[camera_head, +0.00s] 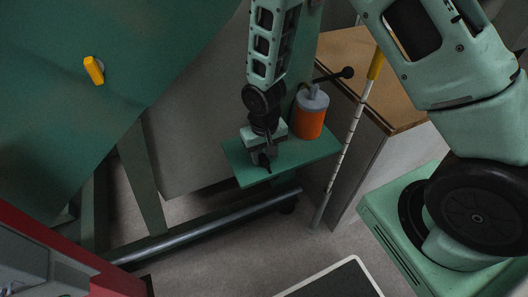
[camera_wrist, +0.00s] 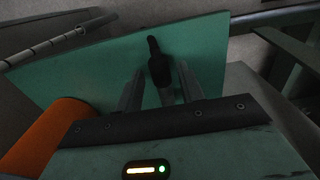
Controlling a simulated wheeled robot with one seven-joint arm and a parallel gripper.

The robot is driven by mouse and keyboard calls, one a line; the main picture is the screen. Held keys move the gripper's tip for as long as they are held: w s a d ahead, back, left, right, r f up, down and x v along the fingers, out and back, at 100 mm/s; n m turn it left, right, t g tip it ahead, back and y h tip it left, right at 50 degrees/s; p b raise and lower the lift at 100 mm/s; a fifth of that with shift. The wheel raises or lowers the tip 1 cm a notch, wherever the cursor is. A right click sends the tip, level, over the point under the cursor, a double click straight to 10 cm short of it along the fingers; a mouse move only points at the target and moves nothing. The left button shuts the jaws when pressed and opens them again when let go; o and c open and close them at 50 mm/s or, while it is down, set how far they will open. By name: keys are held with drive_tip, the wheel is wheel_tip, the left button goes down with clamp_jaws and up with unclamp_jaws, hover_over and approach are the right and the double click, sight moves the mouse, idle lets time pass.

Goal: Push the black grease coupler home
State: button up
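The black grease coupler (camera_wrist: 158,68) shows in the wrist view as a dark rounded body with a narrower tip, in front of the green shelf (camera_wrist: 88,72). My gripper (camera_wrist: 161,73) has one finger on each side of it, with a gap visible on both sides, so it looks open around the coupler. Whether either finger touches it is hard to tell. In the head view my gripper (camera_head: 264,160) points down over the green shelf (camera_head: 310,150). There the dark fingers and the coupler blend together. What the coupler sits on is not clear.
An orange container (camera_head: 310,118) with a grey cap stands on the shelf beside my gripper. A striped rod (camera_head: 347,150) with a yellow handle leans by a wood-topped cabinet (camera_head: 345,52). A large green panel (camera_head: 150,55) with a yellow knob (camera_head: 94,70) is at left.

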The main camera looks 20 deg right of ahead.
sight(264, 158)
drive_tip(key=shift+f+b, duration=0.4)
drive_tip(key=shift+f, duration=0.35)
drive_tip(key=shift+r+p, duration=0.3)
drive_tip(key=c, duration=0.4)
clamp_jaws()
drive_tip(key=shift+r+p, duration=2.2)
drive_tip(key=shift+r, duration=0.35)
